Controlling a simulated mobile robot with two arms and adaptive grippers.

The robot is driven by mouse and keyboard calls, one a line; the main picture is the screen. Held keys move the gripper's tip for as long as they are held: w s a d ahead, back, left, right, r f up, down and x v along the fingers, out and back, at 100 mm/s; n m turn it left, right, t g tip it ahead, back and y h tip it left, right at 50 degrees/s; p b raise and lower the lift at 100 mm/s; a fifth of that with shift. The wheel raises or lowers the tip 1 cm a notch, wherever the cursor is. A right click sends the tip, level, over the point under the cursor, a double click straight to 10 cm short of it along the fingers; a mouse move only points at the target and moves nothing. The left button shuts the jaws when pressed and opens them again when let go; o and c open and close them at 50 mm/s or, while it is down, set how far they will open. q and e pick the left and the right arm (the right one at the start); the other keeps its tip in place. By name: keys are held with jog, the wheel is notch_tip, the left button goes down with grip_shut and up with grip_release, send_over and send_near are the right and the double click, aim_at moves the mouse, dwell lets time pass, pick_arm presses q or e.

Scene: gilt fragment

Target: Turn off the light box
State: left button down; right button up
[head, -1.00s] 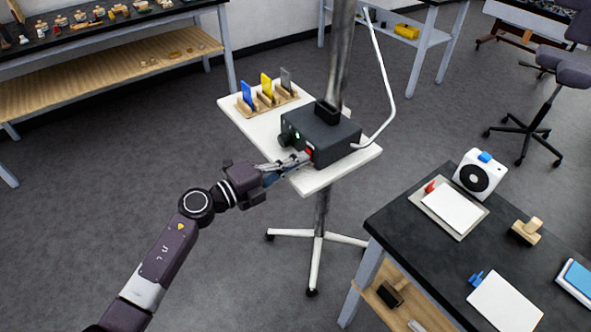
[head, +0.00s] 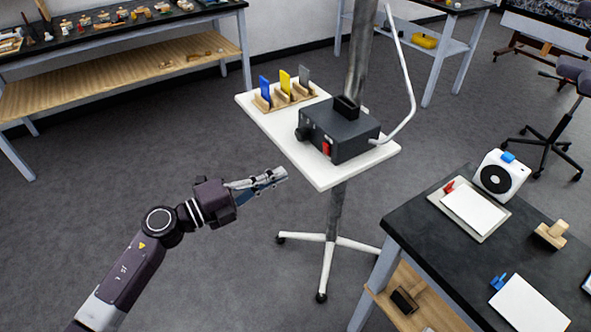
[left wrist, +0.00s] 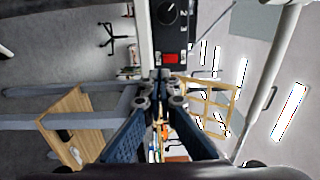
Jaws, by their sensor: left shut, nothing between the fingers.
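The light box (head: 345,135) is a dark grey box on a small white stand table (head: 325,177). A red switch (head: 326,148) is on its near face, and a round dark knob (head: 303,133) is at its left. No green light shows on it. The left wrist view shows the box front (left wrist: 171,36) with the red switch (left wrist: 171,58) beyond the fingertips. My left gripper (head: 281,175) is shut and empty, apart from the box, to the left of and below the table edge. It also shows in the left wrist view (left wrist: 161,90). My right gripper is not in view.
A wooden rack (head: 285,98) with blue, yellow and grey plates stands on the stand table. A metal pole (head: 355,60) and a white bent tube (head: 404,80) rise by the box. A black-topped workbench (head: 420,218) is at right. Open floor surrounds my left arm.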

pick_arm(q)
jog(key=shift+v, duration=1.5)
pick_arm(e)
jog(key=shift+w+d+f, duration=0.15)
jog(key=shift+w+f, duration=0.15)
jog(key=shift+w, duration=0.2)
